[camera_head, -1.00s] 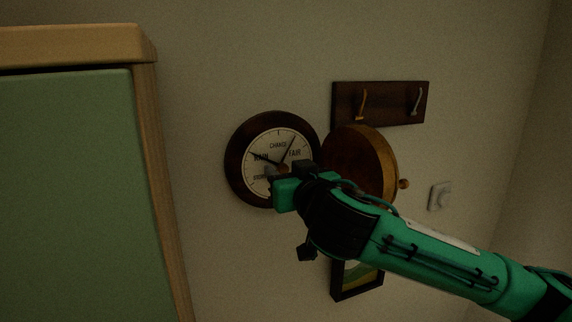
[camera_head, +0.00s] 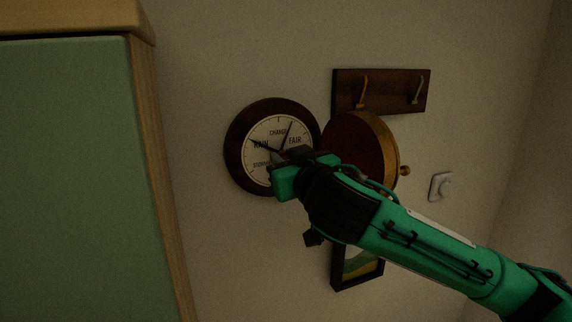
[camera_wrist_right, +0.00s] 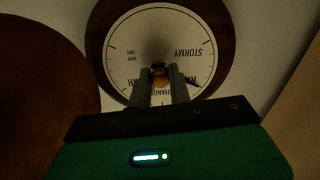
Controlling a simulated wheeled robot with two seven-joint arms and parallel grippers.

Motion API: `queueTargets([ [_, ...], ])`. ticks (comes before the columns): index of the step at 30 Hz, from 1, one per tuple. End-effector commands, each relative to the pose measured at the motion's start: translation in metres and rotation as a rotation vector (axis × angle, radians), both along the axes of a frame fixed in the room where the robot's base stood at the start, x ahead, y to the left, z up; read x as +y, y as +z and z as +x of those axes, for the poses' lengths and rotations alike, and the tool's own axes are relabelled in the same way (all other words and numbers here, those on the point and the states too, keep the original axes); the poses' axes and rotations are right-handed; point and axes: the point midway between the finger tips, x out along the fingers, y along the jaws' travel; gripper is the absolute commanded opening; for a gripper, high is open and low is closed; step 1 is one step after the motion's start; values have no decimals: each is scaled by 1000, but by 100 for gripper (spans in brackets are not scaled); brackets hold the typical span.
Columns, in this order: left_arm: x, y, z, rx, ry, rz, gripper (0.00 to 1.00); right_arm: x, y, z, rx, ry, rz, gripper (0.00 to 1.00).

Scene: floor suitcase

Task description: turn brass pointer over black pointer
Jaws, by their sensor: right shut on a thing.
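A round barometer (camera_head: 235,158) with a dark wooden rim and a pale dial hangs on the wall, its lid (camera_head: 388,150) swung open to the right. Two thin dark-looking hands show on the dial (camera_head: 270,129): one toward RAIN, one up between CHANGE and FAIR. I cannot tell which is brass by colour. My right gripper (camera_head: 279,160) is at the dial's middle and hides its lower right. In the right wrist view its fingers (camera_wrist_right: 161,85) are shut on a small brass knob (camera_wrist_right: 160,76) at the dial centre. A dark pointer tip (camera_wrist_right: 191,82) shows beside them. My left gripper is not in view.
A hook rack (camera_head: 385,92) is above the lid, a small framed picture (camera_head: 360,265) below it behind my arm, and a white switch (camera_head: 441,187) to the right. A green cabinet with wooden edges (camera_head: 145,120) stands at the left. Bare wall lies between.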

Motion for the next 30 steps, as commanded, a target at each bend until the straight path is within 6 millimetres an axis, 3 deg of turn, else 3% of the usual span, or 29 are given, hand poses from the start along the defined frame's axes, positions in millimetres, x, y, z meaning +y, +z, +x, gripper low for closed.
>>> queueTargets([
  [9, 0, -21, 0, 0, 0, 0, 37, 0, -2, 0, -105, -1, -251, 0],
  [30, 0, -31, 0, 0, 0, 0, 37, -1, 1, 0, -361, -1, -870, 0],
])
